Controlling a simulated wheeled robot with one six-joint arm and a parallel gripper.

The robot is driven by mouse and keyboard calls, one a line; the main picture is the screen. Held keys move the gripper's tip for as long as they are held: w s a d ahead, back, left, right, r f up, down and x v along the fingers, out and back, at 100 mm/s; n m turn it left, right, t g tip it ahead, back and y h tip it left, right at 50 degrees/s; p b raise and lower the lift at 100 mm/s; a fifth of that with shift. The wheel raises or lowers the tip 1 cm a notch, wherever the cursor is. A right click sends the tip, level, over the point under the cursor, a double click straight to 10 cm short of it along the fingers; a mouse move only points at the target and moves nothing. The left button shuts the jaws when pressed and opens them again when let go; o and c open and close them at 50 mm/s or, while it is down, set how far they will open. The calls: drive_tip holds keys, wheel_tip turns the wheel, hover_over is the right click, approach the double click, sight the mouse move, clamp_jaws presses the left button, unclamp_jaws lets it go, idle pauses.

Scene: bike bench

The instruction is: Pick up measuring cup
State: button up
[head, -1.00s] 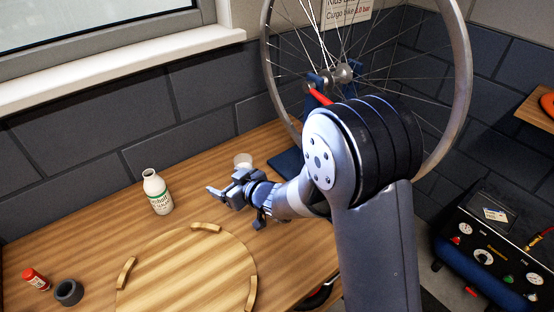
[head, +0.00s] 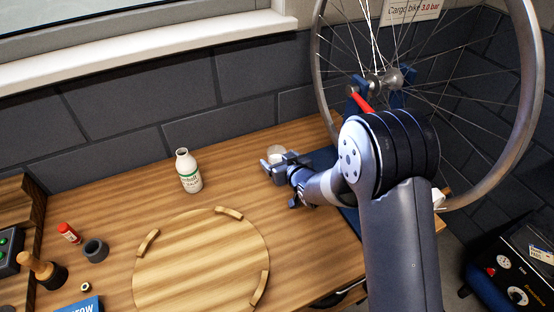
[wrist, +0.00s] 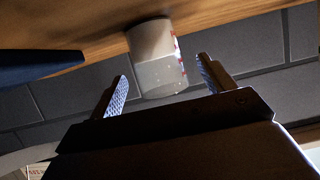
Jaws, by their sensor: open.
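The measuring cup (wrist: 158,60) is a small whitish translucent cup with red marks on its side. In the head view the cup (head: 275,153) stands at the back of the wooden bench, just beyond my gripper (head: 268,162), which partly hides it. In the wrist view my gripper (wrist: 160,84) is open, its two fingers apart with nothing held. The cup appears ahead of the fingers and roughly between their lines, nearer the right finger. I cannot tell whether the fingertips reach past its near side.
A white bottle with a green label (head: 189,171) stands left of my gripper. A round wooden board with raised rim pieces (head: 200,265) lies in front. A bike wheel (head: 325,90) in a blue stand is close on the right. The brick wall (head: 220,110) is behind.

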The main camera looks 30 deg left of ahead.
sight(273, 152)
drive_tip(key=shift+r+p+x, duration=0.2)
drive_tip(key=shift+p+x, duration=0.5)
drive_tip(key=shift+x, duration=1.5)
drive_tip(key=c, duration=1.1)
